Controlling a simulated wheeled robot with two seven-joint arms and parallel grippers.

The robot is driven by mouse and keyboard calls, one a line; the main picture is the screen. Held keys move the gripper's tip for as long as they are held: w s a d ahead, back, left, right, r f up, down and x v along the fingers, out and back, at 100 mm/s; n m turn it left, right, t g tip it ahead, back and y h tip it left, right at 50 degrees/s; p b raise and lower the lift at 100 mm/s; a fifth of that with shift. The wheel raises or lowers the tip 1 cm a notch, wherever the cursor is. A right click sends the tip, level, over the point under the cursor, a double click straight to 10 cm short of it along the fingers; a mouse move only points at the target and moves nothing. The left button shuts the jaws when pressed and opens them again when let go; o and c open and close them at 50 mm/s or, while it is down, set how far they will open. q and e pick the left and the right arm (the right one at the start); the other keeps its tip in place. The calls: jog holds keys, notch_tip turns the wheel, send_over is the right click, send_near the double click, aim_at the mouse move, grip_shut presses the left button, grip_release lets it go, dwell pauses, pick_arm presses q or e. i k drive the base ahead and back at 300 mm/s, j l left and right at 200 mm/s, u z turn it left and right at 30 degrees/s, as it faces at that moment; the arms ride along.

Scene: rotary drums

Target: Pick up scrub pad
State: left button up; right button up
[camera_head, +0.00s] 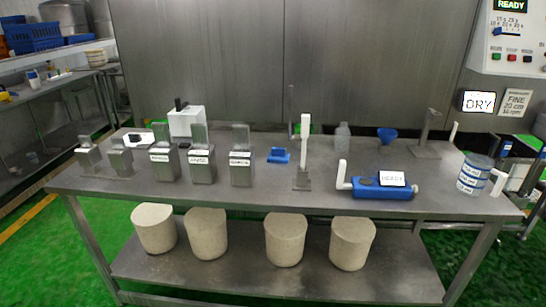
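No thing is clearly marked as the scrub pad. A small blue block-like item (279,155) lies on the steel table (260,195) near its middle, and its details are too small to tell. A flat white piece with a black item (134,138) lies at the table's back left; I cannot tell whether either of these is the pad. Neither of my grippers shows in the head view.
Labelled steel blocks (201,164) stand on the left half. A white upright handle (305,140) stands at the centre. A blue device with a white crank (382,188) and a banded canister (473,174) stand on the right. Several beige drums (285,238) sit on the shelf below.

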aim_at(278, 155)
jog(key=u, duration=5.2)
jog(key=z, duration=5.2)
jog(key=i+j+u, duration=0.1)
jog(key=j, duration=0.35)
jog(key=i+j+u, duration=0.1)
jog(key=i+j, duration=0.2)
jog(key=i+j+u, duration=0.1)
jog(key=i+j, duration=0.15)
jog(key=j, duration=0.25)
